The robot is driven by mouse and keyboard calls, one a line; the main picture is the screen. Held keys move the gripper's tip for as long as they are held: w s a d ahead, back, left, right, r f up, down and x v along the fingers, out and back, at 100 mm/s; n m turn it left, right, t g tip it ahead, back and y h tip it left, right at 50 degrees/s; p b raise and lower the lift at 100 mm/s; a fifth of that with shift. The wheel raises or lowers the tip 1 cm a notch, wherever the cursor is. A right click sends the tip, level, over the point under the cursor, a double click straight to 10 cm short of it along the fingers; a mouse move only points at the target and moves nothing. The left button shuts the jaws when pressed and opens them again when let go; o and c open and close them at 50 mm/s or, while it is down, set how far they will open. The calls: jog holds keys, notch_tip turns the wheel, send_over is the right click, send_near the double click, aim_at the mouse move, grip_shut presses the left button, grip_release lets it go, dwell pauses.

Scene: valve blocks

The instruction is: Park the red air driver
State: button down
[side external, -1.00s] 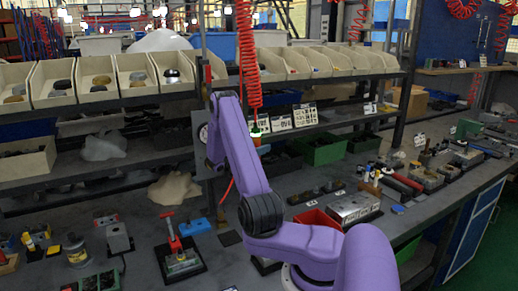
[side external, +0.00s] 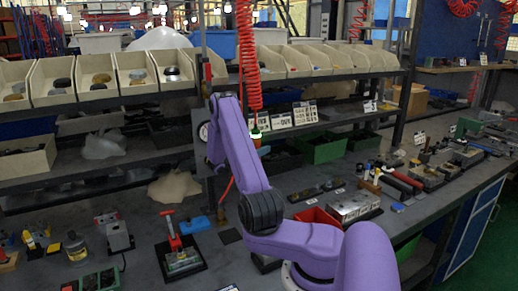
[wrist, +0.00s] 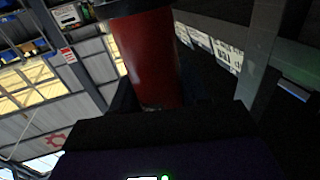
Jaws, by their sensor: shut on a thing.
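The red air driver (wrist: 147,55) shows in the wrist view as a red cylinder with a dark collar at its upper end. My gripper (wrist: 152,107) is shut on it, with dark jaws around its lower end. In the side view my purple arm reaches up and left over the bench, and its own links hide the gripper and most of the driver. A thin red piece (side external: 227,190) shows just below the wrist; I cannot tell whether it is the driver or a hose.
A red coiled hose (side external: 249,70) hangs beside the wrist, close to the shelf. A red T-handled fixture (side external: 174,240), a blue block (side external: 196,225) and a red bin (side external: 317,217) stand on the bench (side external: 220,270). Beige bins (side external: 95,85) line the rack behind.

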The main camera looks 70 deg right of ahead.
jog(key=shift+f, duration=4)
dwell(0.4)
jog(key=c, duration=0.7)
grip_release()
jog(key=shift+o, duration=1.1)
jog(key=shift+a+f, duration=0.1)
jog(key=shift+f, duration=0.05)
jog(key=w+a+r, duration=0.2)
jog(key=a+r, duration=0.2)
jog(key=r, duration=0.3)
jog(key=shift+w, duration=0.25)
